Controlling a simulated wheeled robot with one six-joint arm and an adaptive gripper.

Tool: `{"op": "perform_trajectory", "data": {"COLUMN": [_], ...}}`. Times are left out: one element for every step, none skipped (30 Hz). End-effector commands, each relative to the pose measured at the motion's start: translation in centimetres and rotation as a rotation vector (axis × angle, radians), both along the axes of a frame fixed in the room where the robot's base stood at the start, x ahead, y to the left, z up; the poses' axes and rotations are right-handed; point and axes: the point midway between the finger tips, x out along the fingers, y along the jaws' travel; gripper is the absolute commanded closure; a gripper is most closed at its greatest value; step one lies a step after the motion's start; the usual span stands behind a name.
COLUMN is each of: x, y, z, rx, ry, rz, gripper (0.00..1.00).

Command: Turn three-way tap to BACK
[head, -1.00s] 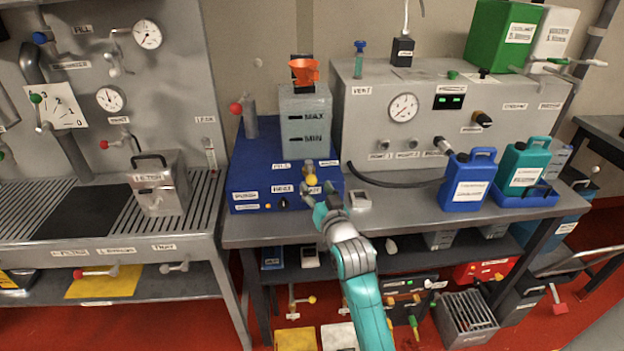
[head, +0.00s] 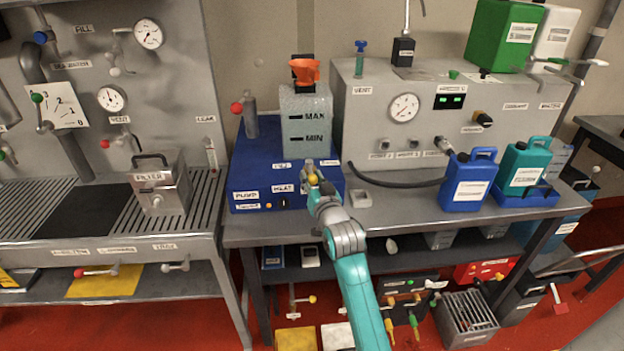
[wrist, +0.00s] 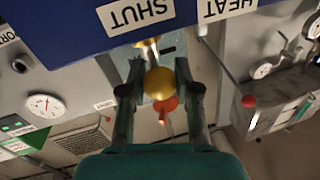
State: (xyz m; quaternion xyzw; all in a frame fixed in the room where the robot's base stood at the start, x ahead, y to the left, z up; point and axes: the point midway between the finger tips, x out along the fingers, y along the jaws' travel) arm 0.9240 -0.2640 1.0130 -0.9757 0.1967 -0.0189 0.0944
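A tap with a yellow ball knob (head: 313,180) is on the front of the blue unit (head: 240,170), below the tank marked MAX and MIN. My gripper (head: 312,176) is at this knob in the head view and partly covers it. In the wrist view, the yellow ball (wrist: 159,83) lies between the two fingers of my gripper (wrist: 159,78). The fingers stand apart, one on each side, with a narrow gap to the ball. A SHUT label (wrist: 140,12) is beside the knob. No BACK label can be read in these views.
A HEAT label (wrist: 230,8) is on the blue unit. A red ball handle (head: 237,108) stands at its upper left, and an orange funnel (head: 304,72) tops the tank. A small grey box (head: 360,197) and a black hose (head: 395,183) lie to the right.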

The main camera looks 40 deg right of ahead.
Motion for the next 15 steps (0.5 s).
{"op": "perform_trajectory", "data": {"x": [0.0,0.0,0.0,0.0,0.0,-0.01,-0.01,-0.02,-0.04,-0.05,-0.07,-0.09,-0.09,-0.1,-0.12], "y": [0.0,0.0,0.0,-0.01,-0.01,-0.02,-0.03,-0.05,-0.09,-0.1,-0.13,-0.15,-0.17,-0.18,-0.22], "z": [0.01,0.01,0.01,0.01,0.01,0.01,0.01,0.01,0.01,0.01,0.01,0.01,0.01,0.01,0.01], "rx": [0.0,0.0,0.0,0.0,0.0,0.0,0.0,0.0,0.0,0.001,0.001,0.001,0.001,0.002,0.002], "ry": [0.0,0.0,0.0,0.0,0.0,0.0,0.0,0.0,0.0,-0.001,-0.001,0.0,-0.001,-0.001,-0.001], "rz": [0.0,0.0,0.0,0.0,0.001,0.002,0.004,0.006,0.009,0.013,0.018,0.025,0.033,0.041,0.052], "gripper": [1.0,1.0,1.0,1.0,1.0,1.0,1.0,1.0,1.0,1.0,1.0,1.0,1.0,1.0,1.0]}}
